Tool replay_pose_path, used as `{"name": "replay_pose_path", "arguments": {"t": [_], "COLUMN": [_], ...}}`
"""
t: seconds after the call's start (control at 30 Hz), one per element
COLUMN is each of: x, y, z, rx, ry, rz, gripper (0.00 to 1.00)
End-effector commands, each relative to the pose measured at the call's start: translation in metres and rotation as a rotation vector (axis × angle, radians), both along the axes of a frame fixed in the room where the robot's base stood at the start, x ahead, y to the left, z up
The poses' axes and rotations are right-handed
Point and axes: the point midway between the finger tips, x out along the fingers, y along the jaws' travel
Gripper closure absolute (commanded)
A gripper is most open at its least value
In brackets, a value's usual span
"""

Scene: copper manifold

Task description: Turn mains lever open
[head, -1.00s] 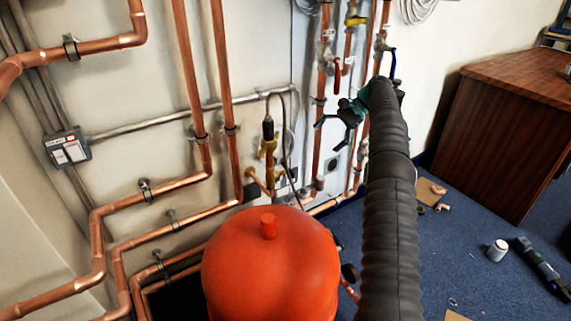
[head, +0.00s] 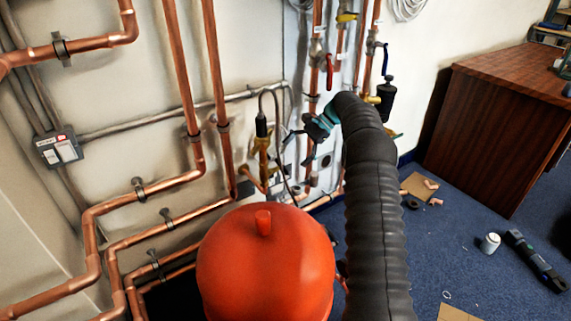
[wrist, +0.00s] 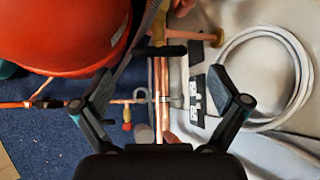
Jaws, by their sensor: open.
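My gripper (head: 298,148) is open and empty, in front of the wall right of the black-topped brass fitting (head: 262,140). In the wrist view the spread fingers (wrist: 165,100) frame vertical copper pipes (wrist: 161,85), without visible contact. A dark bar-like handle (wrist: 160,50) crosses the pipes there, just beyond the fingers. In the head view a red lever (head: 329,72), a yellow lever (head: 347,17) and a blue lever (head: 386,58) sit on upright pipes above and right of my gripper. Which one is the mains lever I cannot tell. My arm hides part of the lower pipework.
A red vessel (head: 265,260) stands in front, left of my arm; it also shows in the wrist view (wrist: 60,35). A coiled grey hose (wrist: 265,75) lies right in the wrist view. A wooden desk (head: 500,130) stands right.

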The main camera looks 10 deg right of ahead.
Motion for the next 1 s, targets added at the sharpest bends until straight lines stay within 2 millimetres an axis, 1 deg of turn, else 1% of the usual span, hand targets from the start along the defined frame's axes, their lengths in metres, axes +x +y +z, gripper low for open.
{"name": "replay_pose_path", "arguments": {"t": [0.03, 0.1, 0.3, 0.47, 0.73, 0.77, 0.8, 0.87, 0.9, 0.97, 1.0], "x": [-0.001, -0.002, -0.004, -0.005, -0.005, -0.005, -0.005, -0.005, -0.005, -0.005, -0.005], "y": [0.008, 0.016, 0.033, 0.038, 0.039, 0.039, 0.039, 0.039, 0.039, 0.039, 0.039], "z": [-0.006, -0.014, -0.03, -0.036, -0.036, -0.036, -0.036, -0.036, -0.036, -0.036, -0.036], "rx": [0.001, 0.0, 0.0, 0.0, 0.0, 0.0, 0.0, 0.0, 0.0, 0.0, 0.001], "ry": [0.002, 0.002, 0.0, 0.001, -0.001, -0.001, -0.001, -0.001, -0.001, -0.001, -0.001], "rz": [0.002, 0.0, 0.0, -0.001, -0.001, -0.001, -0.001, -0.001, -0.001, -0.001, 0.0], "gripper": [0.02, 0.02, 0.02, 0.02, 0.02, 0.07, 0.17, 0.32, 0.42, 0.57, 0.62]}}
